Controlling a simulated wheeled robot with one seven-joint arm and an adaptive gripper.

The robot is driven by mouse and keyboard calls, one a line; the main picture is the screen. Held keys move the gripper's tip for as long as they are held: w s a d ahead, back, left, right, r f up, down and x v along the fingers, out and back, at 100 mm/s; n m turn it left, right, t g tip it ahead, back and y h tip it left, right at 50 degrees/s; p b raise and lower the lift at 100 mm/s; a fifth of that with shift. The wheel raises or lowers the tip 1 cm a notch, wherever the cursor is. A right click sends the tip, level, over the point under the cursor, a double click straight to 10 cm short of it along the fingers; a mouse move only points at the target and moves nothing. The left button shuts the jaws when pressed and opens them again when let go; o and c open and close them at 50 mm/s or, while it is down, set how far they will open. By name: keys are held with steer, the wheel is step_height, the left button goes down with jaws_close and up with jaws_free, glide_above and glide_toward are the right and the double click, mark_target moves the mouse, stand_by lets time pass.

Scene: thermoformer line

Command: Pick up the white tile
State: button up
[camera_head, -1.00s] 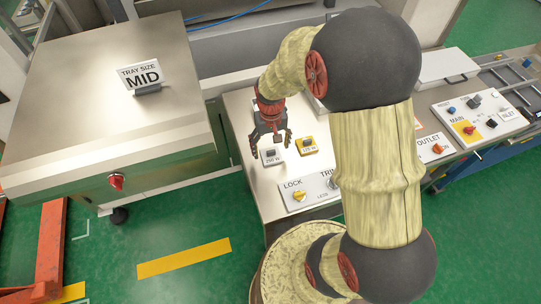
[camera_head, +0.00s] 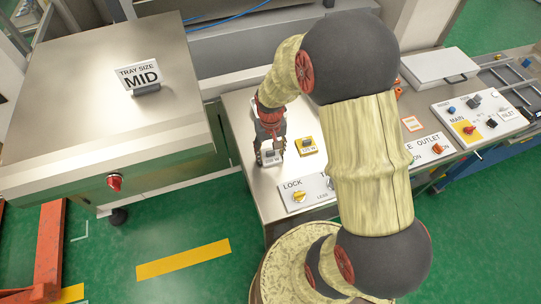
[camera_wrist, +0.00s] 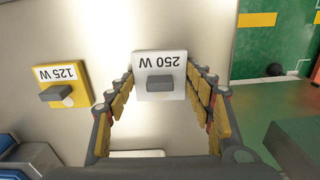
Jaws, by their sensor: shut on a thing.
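The white tile (camera_wrist: 160,64) is labelled 250 W, upside down in the wrist view, and has a dark grey raised grip at its middle. In the head view the white tile (camera_head: 271,160) lies on the metal table top. My gripper (camera_head: 270,153) reaches down over it, its fingers hiding part of it. In the wrist view my two fingertips (camera_wrist: 160,76) are at the tile's left and right sides, shut on it. I cannot tell any gap between the tile and the table.
A yellow-framed 125 W tile (camera_wrist: 62,83) lies beside it, also seen in the head view (camera_head: 307,146). A LOCK panel with a yellow knob (camera_head: 299,196) is at the front of the table. A large metal cabinet with a MID sign (camera_head: 141,77) stands to the left.

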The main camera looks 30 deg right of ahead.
steer(key=c, duration=0.5)
steer(key=shift+r, duration=0.15)
